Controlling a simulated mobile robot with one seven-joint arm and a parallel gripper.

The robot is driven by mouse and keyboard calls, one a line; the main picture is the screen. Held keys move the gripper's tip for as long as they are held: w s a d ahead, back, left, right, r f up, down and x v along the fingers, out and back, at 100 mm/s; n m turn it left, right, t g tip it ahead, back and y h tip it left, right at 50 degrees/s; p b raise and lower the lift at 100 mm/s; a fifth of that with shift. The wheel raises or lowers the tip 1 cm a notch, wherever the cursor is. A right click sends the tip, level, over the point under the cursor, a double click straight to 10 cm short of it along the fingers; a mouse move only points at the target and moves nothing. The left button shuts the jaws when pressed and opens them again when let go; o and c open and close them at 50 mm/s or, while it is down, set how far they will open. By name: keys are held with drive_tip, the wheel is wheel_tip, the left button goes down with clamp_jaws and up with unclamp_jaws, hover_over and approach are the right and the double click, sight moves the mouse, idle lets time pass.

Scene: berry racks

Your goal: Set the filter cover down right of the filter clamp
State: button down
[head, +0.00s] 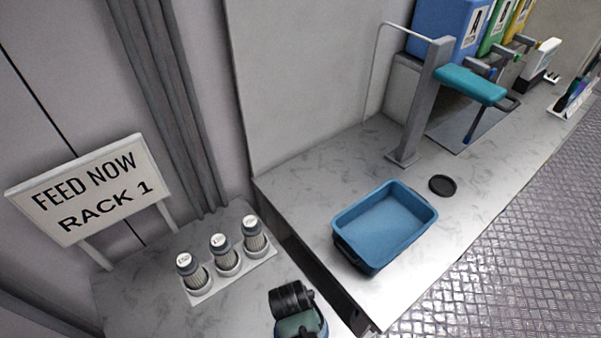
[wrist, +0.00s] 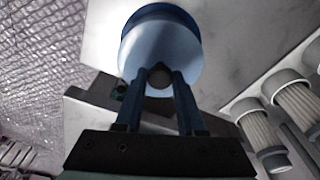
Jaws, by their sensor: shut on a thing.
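My gripper (wrist: 159,77) shows in the wrist view with its two blue fingers shut on the dark knob of a round blue cover (wrist: 160,40). I take this to be the filter cover; it has a darker blue rim and is held above the pale counter. In the head view my arm's end shows at the bottom, but the fingers and cover cannot be made out. A grey upright stand with a teal arm (head: 469,85) stands on the right counter; I cannot tell for certain that it is the filter clamp.
A blue tray (head: 362,261) and a black disc (head: 442,185) lie on the right counter (head: 310,173). Several filters stand in a white rack (head: 204,297) on the left counter, by the FEED NOW sign (head: 88,190). Coloured bins (head: 437,28) stand behind. A gap separates the counters.

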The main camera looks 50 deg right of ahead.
drive_tip(key=shift+f, duration=0.15)
drive_tip(key=c, duration=0.5)
unclamp_jaws()
